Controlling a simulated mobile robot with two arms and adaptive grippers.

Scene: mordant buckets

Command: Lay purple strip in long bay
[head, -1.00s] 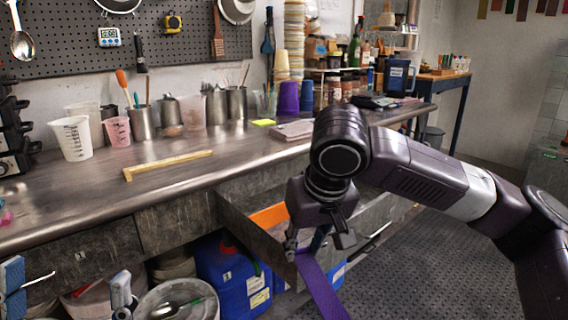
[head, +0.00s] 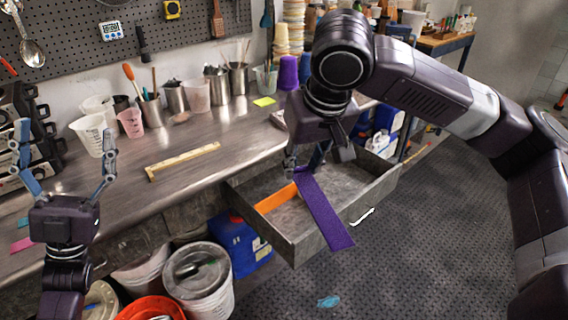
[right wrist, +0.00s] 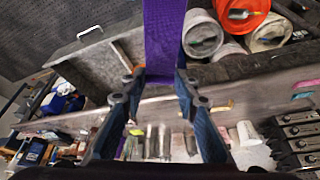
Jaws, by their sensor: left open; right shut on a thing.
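The purple strip (head: 326,212) is pinched at its far end by my right gripper (head: 305,166). It slopes down toward the viewer, over the open grey drawer (head: 372,200) and past its front wall. In the right wrist view the purple strip (right wrist: 163,40) runs up between the two fingers (right wrist: 161,82). An orange strip (head: 276,196) lies in the drawer's left part. Whether the purple strip touches the drawer, and how the bays are divided, I cannot tell. My left gripper (head: 65,138) is open and empty above the left bench end.
Buckets (head: 198,278) and a blue container (head: 243,245) stand below the bench. The floor (head: 430,220) right of the drawer is clear. A blue scrap (head: 329,301) lies on the floor.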

